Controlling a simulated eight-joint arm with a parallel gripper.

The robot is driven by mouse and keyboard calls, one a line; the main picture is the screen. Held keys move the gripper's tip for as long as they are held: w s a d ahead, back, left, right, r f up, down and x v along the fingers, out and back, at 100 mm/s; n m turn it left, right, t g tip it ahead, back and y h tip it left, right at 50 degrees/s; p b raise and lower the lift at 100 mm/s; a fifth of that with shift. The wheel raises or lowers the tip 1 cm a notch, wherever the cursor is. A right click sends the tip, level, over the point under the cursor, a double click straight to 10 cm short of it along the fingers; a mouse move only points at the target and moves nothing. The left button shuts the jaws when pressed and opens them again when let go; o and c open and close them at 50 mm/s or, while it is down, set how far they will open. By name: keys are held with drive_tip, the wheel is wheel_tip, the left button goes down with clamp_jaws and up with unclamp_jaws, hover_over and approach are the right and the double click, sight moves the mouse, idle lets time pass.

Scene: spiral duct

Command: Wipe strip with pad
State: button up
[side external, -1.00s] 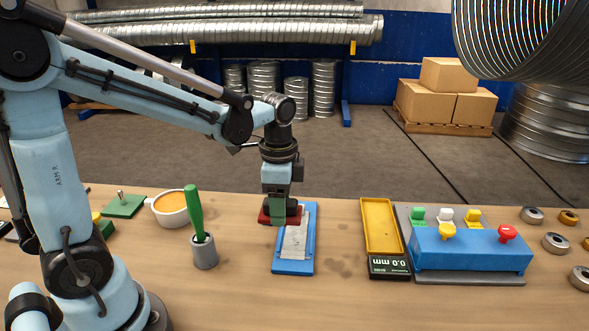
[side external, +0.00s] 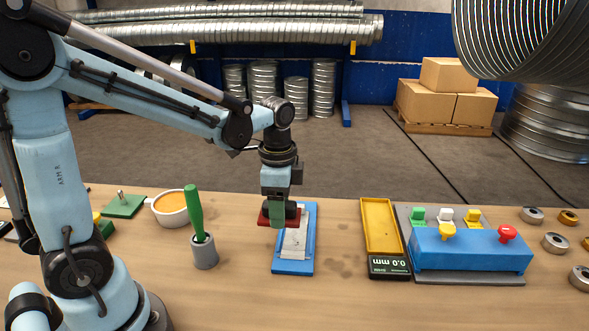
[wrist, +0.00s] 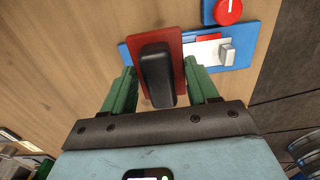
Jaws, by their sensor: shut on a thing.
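My gripper (side external: 278,212) is shut on the black handle (wrist: 157,75) of a red pad. The red pad (side external: 265,217) is at the left edge of a blue plate (side external: 293,267) on the table and overlaps it in the side view. A pale grey strip (side external: 294,243) lies along the plate; its far end is hidden behind my gripper and the pad. In the wrist view the red pad (wrist: 180,70) sits between the green fingers, with the strip (wrist: 200,51) beside it on the right. I cannot tell whether the pad touches the strip.
A grey cup with a green-handled tool (side external: 204,252) and an orange-filled bowl (side external: 170,208) stand to the left. A yellow tray (side external: 380,228), a black gauge (side external: 389,265) and a blue button box (side external: 472,252) stand to the right. Bare table lies in front of the plate.

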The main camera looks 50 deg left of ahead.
sight(281, 244)
wheel_tip(281, 244, down, 7)
drive_tip(key=shift+r, duration=0.15)
drive_tip(key=shift+w+d, duration=0.25)
drive_tip(key=shift+c, duration=0.4)
drive_tip(key=shift+w+d, duration=1.8)
drive_tip(key=shift+d, duration=0.1)
drive_tip(key=shift+s+a, duration=2.05)
drive_tip(key=shift+a, duration=0.1)
drive_tip(key=shift+r, duration=3.95)
